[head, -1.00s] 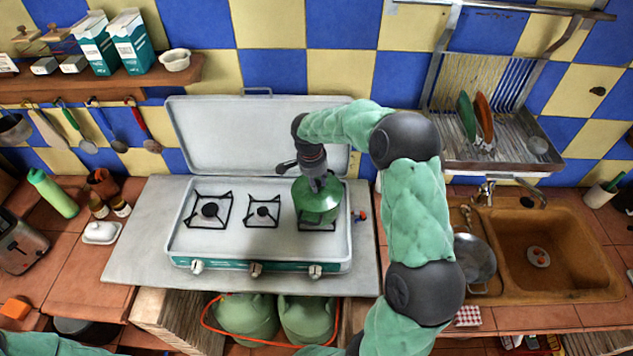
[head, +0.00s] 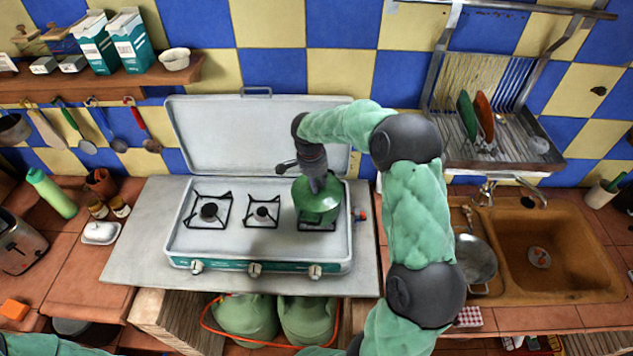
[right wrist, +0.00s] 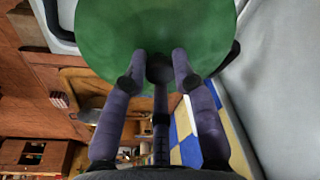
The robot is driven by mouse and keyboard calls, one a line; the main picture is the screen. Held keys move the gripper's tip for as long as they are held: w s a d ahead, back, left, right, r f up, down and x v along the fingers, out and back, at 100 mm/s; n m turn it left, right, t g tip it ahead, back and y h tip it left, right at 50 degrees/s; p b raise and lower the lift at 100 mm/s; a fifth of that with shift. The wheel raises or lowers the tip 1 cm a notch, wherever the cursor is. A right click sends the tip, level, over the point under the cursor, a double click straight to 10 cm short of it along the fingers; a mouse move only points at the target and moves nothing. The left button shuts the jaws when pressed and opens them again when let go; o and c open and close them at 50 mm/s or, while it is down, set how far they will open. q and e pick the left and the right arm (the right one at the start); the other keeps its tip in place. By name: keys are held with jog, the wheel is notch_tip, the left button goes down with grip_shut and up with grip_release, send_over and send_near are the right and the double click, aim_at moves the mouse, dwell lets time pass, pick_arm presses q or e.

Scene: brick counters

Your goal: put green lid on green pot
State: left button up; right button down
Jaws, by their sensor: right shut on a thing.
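My right gripper (head: 316,183) points down over the right burner of the stove, shut on the knob of the green lid (head: 322,200). In the right wrist view the lid (right wrist: 120,35) fills the top, with its dark knob between my two fingers (right wrist: 159,68). The green pot (head: 316,216) is at the right burner, directly under the lid and mostly hidden by it. Lid and pot look lined up in the head view, but I cannot tell whether the lid's rim touches the pot all round. My left gripper is out of view.
The white stove (head: 255,247) has two bare burners to the left, and its raised cover (head: 225,135) stands behind. A sink (head: 565,250) with a metal pan (head: 474,262) beside it is at the right. A dish rack (head: 500,150) hangs above.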

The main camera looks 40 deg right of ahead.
jog(key=c, duration=0.9)
grip_release()
jog(key=r, duration=0.4)
jog(key=a+r, duration=0.1)
jog(key=r, duration=0.6)
jog(key=shift+s+a+r, duration=0.1)
jog(key=shift+a+r, duration=0.3)
